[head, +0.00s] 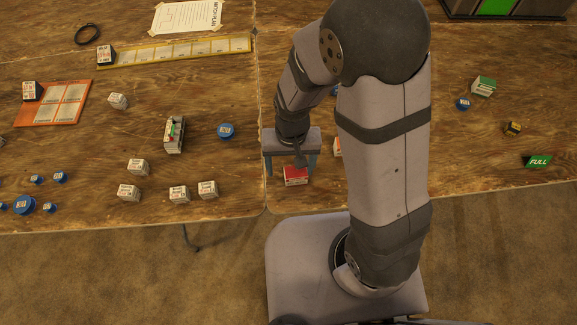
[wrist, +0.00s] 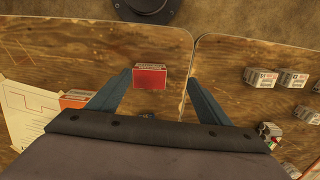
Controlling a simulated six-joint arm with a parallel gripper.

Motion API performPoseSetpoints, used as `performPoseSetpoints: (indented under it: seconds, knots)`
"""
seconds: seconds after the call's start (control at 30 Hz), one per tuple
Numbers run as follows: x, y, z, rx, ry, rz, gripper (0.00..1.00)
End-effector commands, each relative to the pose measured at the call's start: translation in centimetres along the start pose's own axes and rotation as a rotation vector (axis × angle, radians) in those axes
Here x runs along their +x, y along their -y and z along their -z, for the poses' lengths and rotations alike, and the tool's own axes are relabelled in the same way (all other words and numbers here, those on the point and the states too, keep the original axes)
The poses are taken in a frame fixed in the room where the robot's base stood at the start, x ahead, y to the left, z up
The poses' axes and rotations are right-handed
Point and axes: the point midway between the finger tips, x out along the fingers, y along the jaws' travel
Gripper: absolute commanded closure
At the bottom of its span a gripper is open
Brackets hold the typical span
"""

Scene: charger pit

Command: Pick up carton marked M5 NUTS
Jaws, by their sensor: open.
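A small carton with a red top and a white labelled side (head: 296,176) stands near the front edge of the table, left of my arm. Its print is too small to read, so I cannot confirm that it is the M5 NUTS carton. In the wrist view the red carton (wrist: 149,79) lies between the lines of my two fingers, closer to the left one. My gripper (head: 292,168) is open and empty just behind and over it, with a gap on each side. Several white cartons (head: 138,167) stand to the left, their labels unreadable.
A seam between table panels runs just left of the red carton. A partly hidden carton (head: 337,148) stands right of it, beside my arm. Blue tins (head: 226,131), an orange tray (head: 82,94), a green-topped carton (head: 484,86) and a FULL sign (head: 538,161) are farther off.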

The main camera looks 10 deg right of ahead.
Motion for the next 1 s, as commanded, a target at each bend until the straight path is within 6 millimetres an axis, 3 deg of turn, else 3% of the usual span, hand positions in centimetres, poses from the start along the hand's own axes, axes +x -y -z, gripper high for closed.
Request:
performPoseSetpoints:
  seconds: [0.27,1.0]
  knots:
    - [-0.8,-1.5,1.4,-0.089,-0.049,-0.019,0.28]
    - [2.4,-1.6,1.4,-0.084,-0.044,-0.019,0.28]
